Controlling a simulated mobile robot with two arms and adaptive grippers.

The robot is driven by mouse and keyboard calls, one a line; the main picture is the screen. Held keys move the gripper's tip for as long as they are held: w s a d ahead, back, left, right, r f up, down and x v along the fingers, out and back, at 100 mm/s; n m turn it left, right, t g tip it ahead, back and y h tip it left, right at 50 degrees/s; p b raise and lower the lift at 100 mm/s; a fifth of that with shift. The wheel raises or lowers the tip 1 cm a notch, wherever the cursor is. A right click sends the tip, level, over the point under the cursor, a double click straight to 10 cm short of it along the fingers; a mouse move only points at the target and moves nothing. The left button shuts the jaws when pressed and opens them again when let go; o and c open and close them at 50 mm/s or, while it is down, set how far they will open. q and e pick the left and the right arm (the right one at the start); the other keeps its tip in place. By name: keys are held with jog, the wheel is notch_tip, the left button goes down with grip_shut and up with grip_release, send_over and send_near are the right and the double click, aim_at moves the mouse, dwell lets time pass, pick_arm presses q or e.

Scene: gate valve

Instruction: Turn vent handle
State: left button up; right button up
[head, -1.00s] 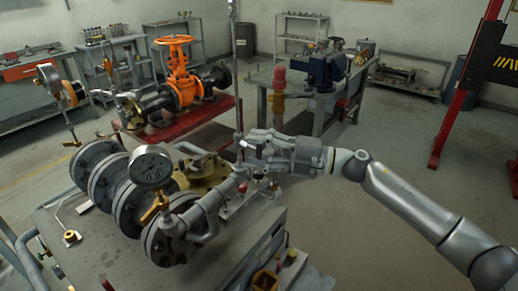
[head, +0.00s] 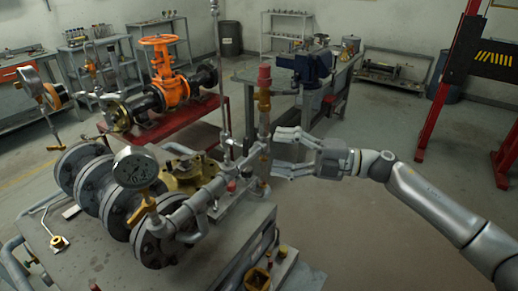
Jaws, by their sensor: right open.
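My right gripper (head: 275,151) is open. Its two fingers are spread one above the other and point left, with nothing between them. The fingertips are just right of the end of the grey pipe assembly (head: 216,186) on the bench; I cannot tell whether they touch it. A brass valve body with a red cap (head: 264,92) stands above and left of the upper finger. A small red part (head: 231,186) sits on the pipe assembly, left of and below the gripper. I cannot tell for certain which part is the vent handle. My left gripper is not in view.
A round pressure gauge (head: 135,170) stands in front of large grey flanges (head: 75,165). A tall thin rod (head: 221,75) rises behind the pipes. The floor below my right arm is clear.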

jog(key=shift+v, duration=1.75)
